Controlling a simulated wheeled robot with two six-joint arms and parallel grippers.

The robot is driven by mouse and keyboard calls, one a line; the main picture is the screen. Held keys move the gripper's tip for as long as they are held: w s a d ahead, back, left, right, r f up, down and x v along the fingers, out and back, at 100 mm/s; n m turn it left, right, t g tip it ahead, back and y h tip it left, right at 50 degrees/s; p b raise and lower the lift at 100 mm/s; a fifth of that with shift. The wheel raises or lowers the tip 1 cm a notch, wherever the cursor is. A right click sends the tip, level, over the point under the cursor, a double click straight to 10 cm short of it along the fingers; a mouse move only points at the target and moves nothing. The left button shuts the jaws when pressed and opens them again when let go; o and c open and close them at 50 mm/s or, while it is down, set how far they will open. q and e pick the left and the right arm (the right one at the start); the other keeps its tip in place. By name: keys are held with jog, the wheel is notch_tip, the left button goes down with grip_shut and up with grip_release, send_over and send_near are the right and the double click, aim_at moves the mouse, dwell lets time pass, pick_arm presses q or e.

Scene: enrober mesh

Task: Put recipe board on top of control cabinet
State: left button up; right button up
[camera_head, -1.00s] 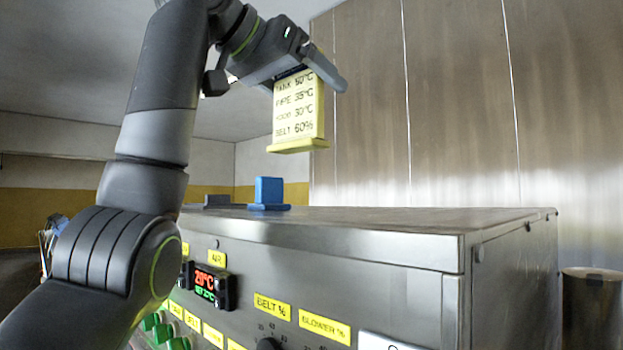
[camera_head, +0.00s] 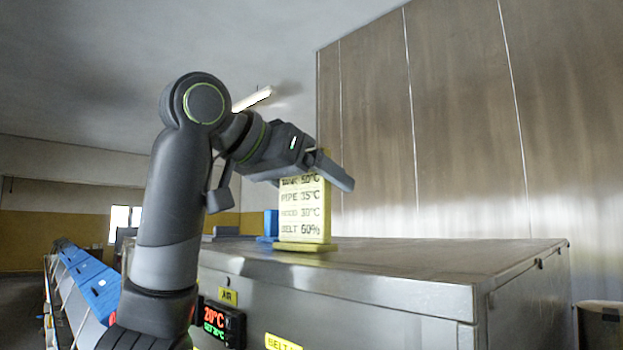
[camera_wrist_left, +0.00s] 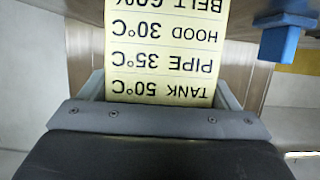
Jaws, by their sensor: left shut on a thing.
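The recipe board (camera_head: 304,212) is a yellow upright plate with black lettering and a wider foot. My left gripper (camera_head: 322,172) is shut on its upper part. The board's foot is at the top of the control cabinet (camera_head: 400,262), near its front edge; I cannot tell whether it touches. In the left wrist view the board (camera_wrist_left: 165,55) appears upside down between the fingers of my left gripper (camera_wrist_left: 160,92). My right gripper is not in view.
A blue block-like stand (camera_head: 271,224) is on the cabinet top just left of the board, and it shows in the left wrist view (camera_wrist_left: 280,40). A flat grey item lies farther left. The cabinet top to the right is clear. A metal wall stands behind.

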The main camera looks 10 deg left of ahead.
pick_arm(q)
jog(key=shift+d, duration=0.15)
jog(key=shift+s+f, duration=0.1)
jog(key=shift+f, duration=0.05)
jog(key=o, duration=1.3)
jog(key=shift+o, duration=0.2)
